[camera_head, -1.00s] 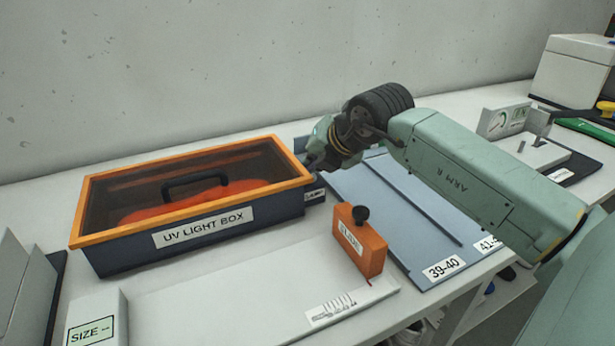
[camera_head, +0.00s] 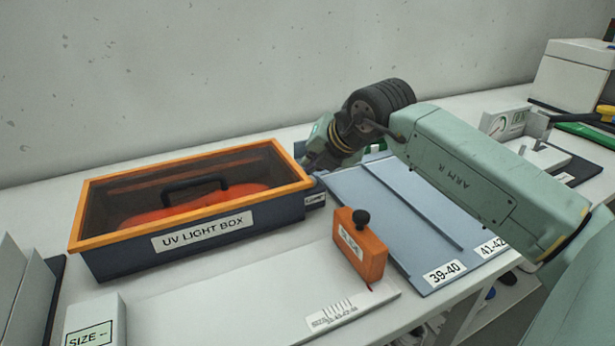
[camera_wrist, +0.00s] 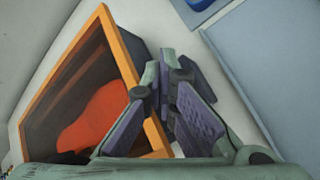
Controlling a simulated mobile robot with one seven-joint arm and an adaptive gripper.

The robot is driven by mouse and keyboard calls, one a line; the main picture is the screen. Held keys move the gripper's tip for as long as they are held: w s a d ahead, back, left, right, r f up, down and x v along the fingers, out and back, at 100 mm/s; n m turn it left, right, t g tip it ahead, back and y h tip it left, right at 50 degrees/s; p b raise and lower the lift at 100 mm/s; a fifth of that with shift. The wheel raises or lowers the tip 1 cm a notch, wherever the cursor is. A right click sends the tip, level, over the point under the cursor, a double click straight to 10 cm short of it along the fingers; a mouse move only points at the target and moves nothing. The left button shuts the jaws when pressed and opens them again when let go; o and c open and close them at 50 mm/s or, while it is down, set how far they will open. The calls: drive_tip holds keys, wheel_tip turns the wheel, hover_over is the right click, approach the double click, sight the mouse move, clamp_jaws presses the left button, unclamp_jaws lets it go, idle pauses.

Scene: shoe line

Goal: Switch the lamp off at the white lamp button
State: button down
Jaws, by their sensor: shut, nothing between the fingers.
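The UV light box (camera_head: 205,232) has a dark blue body, an orange-framed clear lid and a black handle. An orange-red shape (camera_head: 190,203) lies inside it; it also shows in the wrist view (camera_wrist: 95,118). A small dark block with a white label (camera_head: 315,199) sits at the box's right end. I cannot make out the white lamp button; my gripper may hide it. My gripper (camera_head: 308,165) is shut and empty, pointing down at the box's right rear corner. In the wrist view its fingers (camera_wrist: 167,78) are together beside the orange frame. I cannot tell whether they touch anything.
A blue-grey tray (camera_head: 410,215) marked 39-40 and 41-42 lies right of the box. An orange slide block with a black knob (camera_head: 360,245) stands on the white size plate (camera_head: 230,305) in front. A gauge stand (camera_head: 505,123) and a white box (camera_head: 575,75) are farther right.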

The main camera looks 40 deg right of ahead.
sight(311, 177)
drive_tip(key=shift+r+p, duration=0.85)
drive_tip(key=shift+r, duration=2)
